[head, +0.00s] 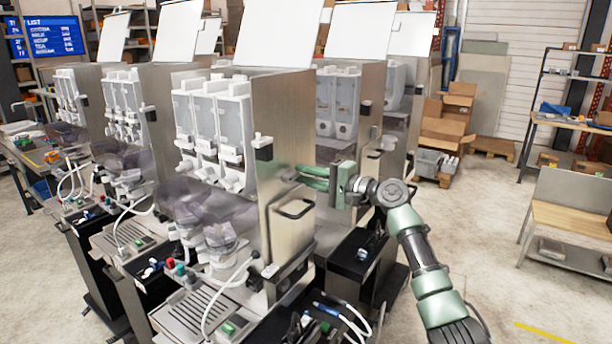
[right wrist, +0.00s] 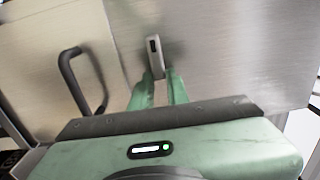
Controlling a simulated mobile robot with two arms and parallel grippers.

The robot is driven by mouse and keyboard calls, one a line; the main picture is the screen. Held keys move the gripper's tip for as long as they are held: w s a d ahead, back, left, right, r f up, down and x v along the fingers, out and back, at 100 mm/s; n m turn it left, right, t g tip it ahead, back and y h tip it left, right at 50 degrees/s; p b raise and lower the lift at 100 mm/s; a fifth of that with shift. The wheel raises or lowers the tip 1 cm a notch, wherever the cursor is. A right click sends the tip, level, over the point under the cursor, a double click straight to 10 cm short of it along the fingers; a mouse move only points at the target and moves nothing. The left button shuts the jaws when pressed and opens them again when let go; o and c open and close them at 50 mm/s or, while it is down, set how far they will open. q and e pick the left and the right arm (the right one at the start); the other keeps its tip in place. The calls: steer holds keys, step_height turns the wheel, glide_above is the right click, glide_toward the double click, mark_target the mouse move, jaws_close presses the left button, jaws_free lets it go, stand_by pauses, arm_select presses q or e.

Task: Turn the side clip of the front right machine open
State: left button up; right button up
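The front right machine (head: 285,110) stands in the middle of the head view, with a bare metal side panel facing my right arm. Its side clip (right wrist: 153,50) is a small grey lever with a dark slot, flat against the panel in the right wrist view and running nearly upright there. My right gripper (head: 308,178) reaches the panel from the right; its green fingers (right wrist: 159,85) stand on both sides of the clip's lower end, with no clear gap left. In the head view the fingers mostly hide the clip. My left gripper is not in view.
A black handle (right wrist: 78,80) sticks out of the panel left of the fingers; it also shows below them in the head view (head: 296,208). Another machine (head: 338,100) stands close behind. Open floor (head: 470,240) lies to the right, before a bench (head: 575,205).

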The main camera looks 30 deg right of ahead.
steer(key=o, duration=0.3)
steer(key=shift+s+f, duration=0.1)
steer(key=b+v, duration=0.3)
steer(key=v, duration=0.4)
steer(key=shift+s+b, duration=0.3)
steer(key=shift+b, duration=0.1)
steer(key=shift+d, duration=0.15)
